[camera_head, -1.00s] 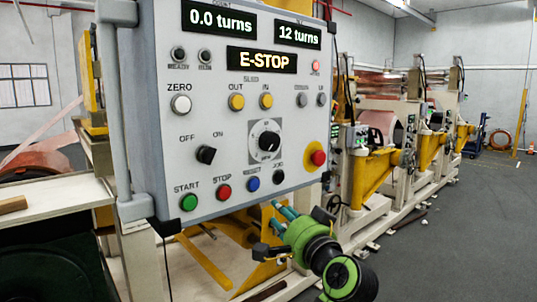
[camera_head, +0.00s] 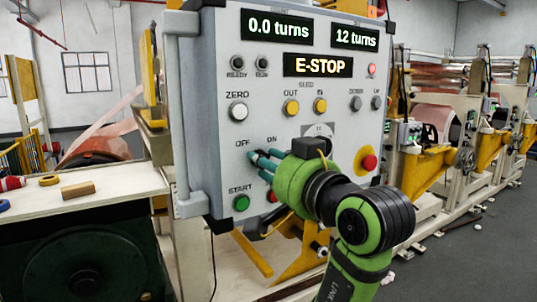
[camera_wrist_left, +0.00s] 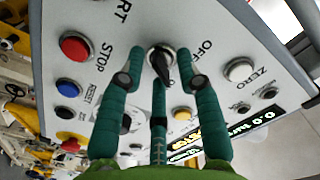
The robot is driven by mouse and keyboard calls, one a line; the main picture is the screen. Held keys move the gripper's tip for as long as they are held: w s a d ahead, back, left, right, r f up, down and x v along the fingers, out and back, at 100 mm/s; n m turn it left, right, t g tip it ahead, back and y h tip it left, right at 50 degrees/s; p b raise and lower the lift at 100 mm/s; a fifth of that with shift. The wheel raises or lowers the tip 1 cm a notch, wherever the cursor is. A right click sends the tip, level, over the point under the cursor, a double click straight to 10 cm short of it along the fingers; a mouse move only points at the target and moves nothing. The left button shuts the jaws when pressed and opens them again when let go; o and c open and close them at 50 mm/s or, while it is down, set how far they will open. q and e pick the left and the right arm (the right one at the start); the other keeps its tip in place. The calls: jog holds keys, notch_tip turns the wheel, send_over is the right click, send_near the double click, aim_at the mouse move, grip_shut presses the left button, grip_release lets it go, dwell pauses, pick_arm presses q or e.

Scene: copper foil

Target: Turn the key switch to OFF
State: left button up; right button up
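The key switch (camera_wrist_left: 162,64) is a black knob in a silver ring, below the OFF and ON labels on the grey control panel (camera_head: 215,80). In the head view my left gripper's fingers cover it. My left gripper (camera_head: 259,166) is at the panel face with its teal fingers pointing at the switch. In the left wrist view the gripper (camera_wrist_left: 133,58) is open, its fingers spread on either side of the knob, which lies nearer the right finger. I see no clear grip on it; contact cannot be told.
The red emergency button (camera_head: 369,162) on its yellow base is right of my gripper. The green START button (camera_head: 241,203) is below left, and the white ZERO button (camera_head: 238,112) above. The display (camera_head: 318,65) reads E-STOP. A bench (camera_head: 100,195) stands at the left.

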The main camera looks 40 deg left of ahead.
pick_arm(q)
jog(key=shift+w, duration=0.1)
grip_shut()
jog(key=shift+r+n+b, duration=0.15)
jog(key=shift+n+b, duration=4.9)
jog(key=shift+n, duration=0.75)
